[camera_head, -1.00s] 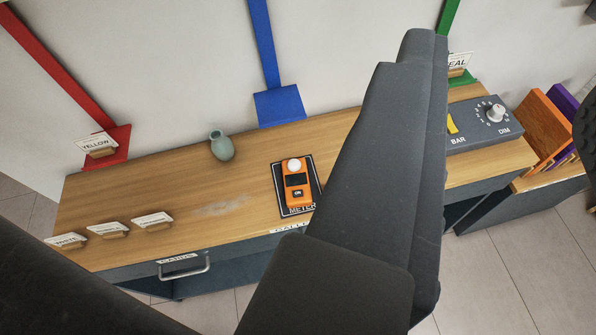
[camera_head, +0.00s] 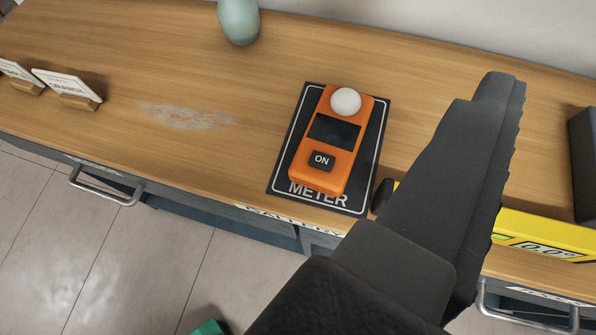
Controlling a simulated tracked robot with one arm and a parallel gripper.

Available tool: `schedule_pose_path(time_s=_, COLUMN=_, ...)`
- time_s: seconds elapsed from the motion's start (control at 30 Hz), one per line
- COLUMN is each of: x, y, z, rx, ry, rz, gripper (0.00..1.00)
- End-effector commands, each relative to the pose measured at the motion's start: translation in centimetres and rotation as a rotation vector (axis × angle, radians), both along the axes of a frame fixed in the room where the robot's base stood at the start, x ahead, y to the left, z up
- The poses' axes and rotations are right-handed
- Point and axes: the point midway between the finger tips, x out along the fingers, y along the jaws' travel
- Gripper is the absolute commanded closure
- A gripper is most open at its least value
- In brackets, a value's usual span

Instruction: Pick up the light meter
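The light meter (camera_head: 328,140) is orange, with a white dome, a dark screen and a black ON button. It lies face up on a black mat (camera_head: 360,197) lettered METER, on the wooden desk. My gripper (camera_head: 497,85) shows as a large dark finger shape reaching up from the bottom, to the right of the meter and apart from it in the picture. The gap between its fingers cannot be made out. Nothing is seen held.
A pale green vase (camera_head: 238,22) stands at the back of the desk. Small sign cards (camera_head: 68,84) stand at left. A yellow instrument with a display (camera_head: 545,237) lies at right, partly behind my gripper. A dark box (camera_head: 585,165) is at the right edge.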

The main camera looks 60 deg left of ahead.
Motion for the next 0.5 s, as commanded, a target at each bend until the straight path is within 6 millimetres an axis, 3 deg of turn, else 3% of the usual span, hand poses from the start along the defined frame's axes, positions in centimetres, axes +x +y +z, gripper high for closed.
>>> schedule_pose_path(time_s=0.03, x=-0.3, y=1.3, z=-4.2, rx=0.009, ry=0.046, rz=0.052, gripper=0.27)
schedule_pose_path(time_s=0.2, x=-2.5, y=5.4, z=-12.8, rx=0.075, ry=0.150, rz=0.208, gripper=0.27)
schedule_pose_path(time_s=0.33, x=-3.9, y=7.2, z=-15.8, rx=0.113, ry=0.196, rz=0.273, gripper=0.27)
schedule_pose_path(time_s=0.5, x=-4.2, y=8.1, z=-17.1, rx=0.130, ry=0.211, rz=0.298, gripper=0.27)
